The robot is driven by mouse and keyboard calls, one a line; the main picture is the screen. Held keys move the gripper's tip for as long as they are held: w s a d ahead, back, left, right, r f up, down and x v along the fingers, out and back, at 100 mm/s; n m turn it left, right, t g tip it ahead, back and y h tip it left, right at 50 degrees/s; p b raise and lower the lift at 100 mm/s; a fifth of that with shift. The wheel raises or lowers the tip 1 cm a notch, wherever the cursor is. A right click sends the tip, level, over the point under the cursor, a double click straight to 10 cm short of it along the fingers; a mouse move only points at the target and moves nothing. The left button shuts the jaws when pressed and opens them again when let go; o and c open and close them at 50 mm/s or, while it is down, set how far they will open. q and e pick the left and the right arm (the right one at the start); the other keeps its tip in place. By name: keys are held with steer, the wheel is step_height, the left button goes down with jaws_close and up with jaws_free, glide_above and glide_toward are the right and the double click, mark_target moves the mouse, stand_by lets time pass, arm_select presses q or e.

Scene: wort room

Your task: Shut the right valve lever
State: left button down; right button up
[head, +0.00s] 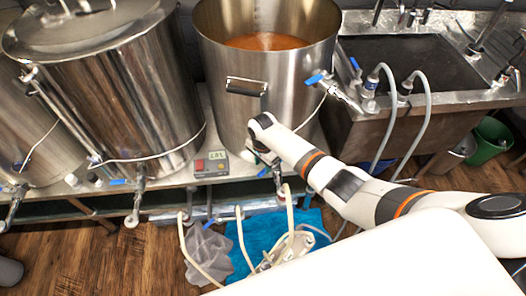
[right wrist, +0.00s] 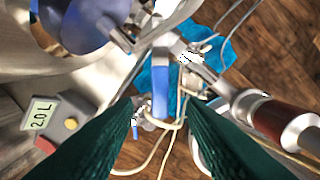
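The blue valve lever (right wrist: 161,92) lies in the middle of the right wrist view, on a metal valve (right wrist: 165,42). My right gripper (right wrist: 160,108) has its two dark green fingers apart, one on each side of the lever's end; I cannot tell whether either touches it. In the head view my right arm reaches in from the right to the front of the open steel kettle (head: 225,75), and its wrist hides most of the gripper. A small blue lever part (head: 264,172) shows just below it. My left gripper is not in view.
A small box with a display (head: 211,164) stands left of the gripper. Another blue-handled valve (head: 316,78) sits higher on the kettle's right side. Hoses (head: 290,215) hang below over a blue cloth (head: 232,250). A sink (head: 420,65) is at the right, lidded kettles (head: 120,90) at the left.

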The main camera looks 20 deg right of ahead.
mark_target(263, 172)
step_height(263, 172, up, 9)
steer(key=shift+p, duration=0.45)
steer(key=shift+f, duration=0.1)
steer(key=shift+c, duration=0.6)
